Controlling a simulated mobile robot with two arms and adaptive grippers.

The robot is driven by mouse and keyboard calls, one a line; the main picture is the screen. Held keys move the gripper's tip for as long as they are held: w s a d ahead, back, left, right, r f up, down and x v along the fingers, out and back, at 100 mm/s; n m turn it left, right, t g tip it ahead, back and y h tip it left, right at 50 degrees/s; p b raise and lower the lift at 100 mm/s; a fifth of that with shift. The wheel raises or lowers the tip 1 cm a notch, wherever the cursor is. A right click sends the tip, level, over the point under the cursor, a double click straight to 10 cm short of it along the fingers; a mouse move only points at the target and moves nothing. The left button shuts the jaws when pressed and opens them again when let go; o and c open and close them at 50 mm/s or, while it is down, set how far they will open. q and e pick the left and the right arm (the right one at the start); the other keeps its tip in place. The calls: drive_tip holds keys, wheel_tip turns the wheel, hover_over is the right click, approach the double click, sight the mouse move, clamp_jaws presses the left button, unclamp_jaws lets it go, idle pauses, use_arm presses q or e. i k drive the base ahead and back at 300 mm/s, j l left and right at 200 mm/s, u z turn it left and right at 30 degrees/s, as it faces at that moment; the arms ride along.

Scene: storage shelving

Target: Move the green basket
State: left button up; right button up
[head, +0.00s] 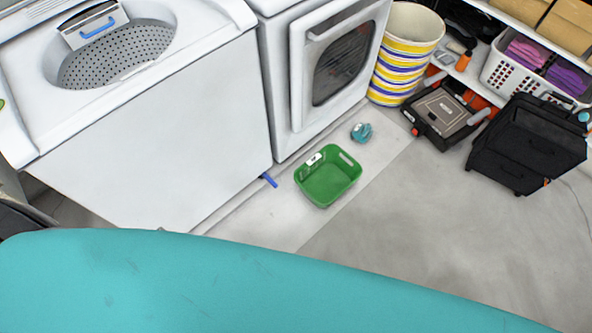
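The green basket (327,193) sits upright on the grey floor in front of the washer and dryer, near the middle of the head view. It looks empty, with a small white patch and handle cut-outs at its rim. Neither of my grippers is in view, and nothing touches the basket from above.
A white top-load washer (160,130) and a white dryer (295,110) stand behind the basket. A teal surface (200,285) fills the foreground. A small teal object (361,132), a striped bin (400,70), a black case (440,115) and a black box (530,145) stand right.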

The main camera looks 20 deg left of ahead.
sight(324, 184)
drive_tip(key=u, duration=0.3)
drive_tip(key=i+l+u, duration=0.1)
drive_tip(key=u, duration=0.3)
drive_tip(key=l+u, duration=0.2)
drive_tip(key=u, duration=0.2)
drive_tip(key=i+l+u, duration=0.1)
drive_tip(key=l+u, duration=0.35)
drive_tip(key=u, duration=0.3)
drive_tip(key=i, duration=0.05)
